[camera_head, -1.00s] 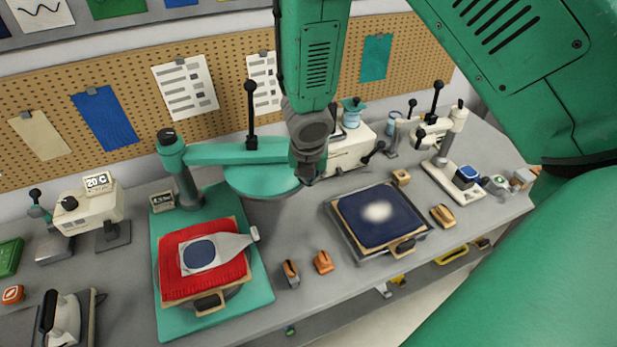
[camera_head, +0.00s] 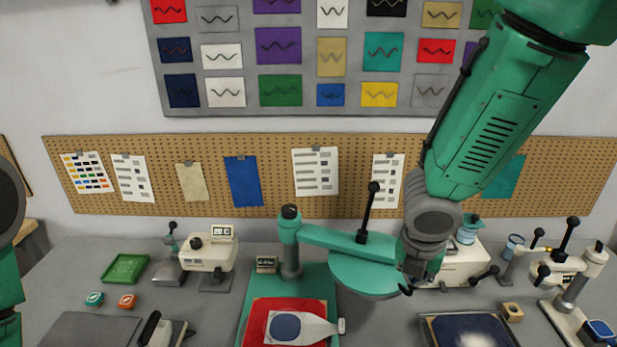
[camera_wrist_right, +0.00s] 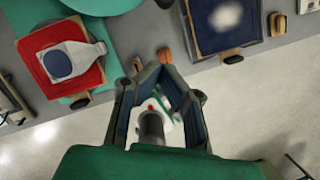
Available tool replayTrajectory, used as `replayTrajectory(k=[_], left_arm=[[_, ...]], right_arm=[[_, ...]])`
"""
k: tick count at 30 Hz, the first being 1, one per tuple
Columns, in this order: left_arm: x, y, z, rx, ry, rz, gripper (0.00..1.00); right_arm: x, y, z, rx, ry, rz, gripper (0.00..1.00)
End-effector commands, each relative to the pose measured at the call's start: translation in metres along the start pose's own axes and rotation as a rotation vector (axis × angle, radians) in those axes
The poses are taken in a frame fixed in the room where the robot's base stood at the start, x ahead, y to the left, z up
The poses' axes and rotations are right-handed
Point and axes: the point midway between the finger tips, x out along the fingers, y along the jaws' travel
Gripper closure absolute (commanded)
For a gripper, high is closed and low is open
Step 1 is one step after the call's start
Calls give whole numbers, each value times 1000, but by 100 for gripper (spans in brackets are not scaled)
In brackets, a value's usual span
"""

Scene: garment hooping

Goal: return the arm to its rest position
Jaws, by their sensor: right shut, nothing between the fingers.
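My right arm comes in from the upper right in the head view. Its gripper (camera_head: 411,284) hangs in front of the bench's back part, beside the green press's round plate (camera_head: 365,275), and is small and dark there. In the right wrist view my right gripper (camera_wrist_right: 160,70) has its fingers drawn together with nothing held. It is above the front edge of the grey bench, with floor below. Part of my left arm (camera_head: 8,290) shows at the left edge of the head view; its gripper is out of the picture.
A red garment (camera_head: 258,317) with a white-handled blue piece lies on the green press base (camera_head: 322,280). A dark blue garment (camera_head: 465,330) lies on a frame to the right. A pegboard (camera_head: 270,150) stands behind. Small orange-brown items (camera_wrist_right: 165,55) sit near the bench edge.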

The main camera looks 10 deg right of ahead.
Motion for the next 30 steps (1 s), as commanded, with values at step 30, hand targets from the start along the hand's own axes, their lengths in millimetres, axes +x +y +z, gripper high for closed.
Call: replayTrajectory(k=[30], left_arm=[[157, 1, 8, 0, 0, 0, 48]], right_arm=[[304, -152, -277, 2311, 175, -279, 100]])
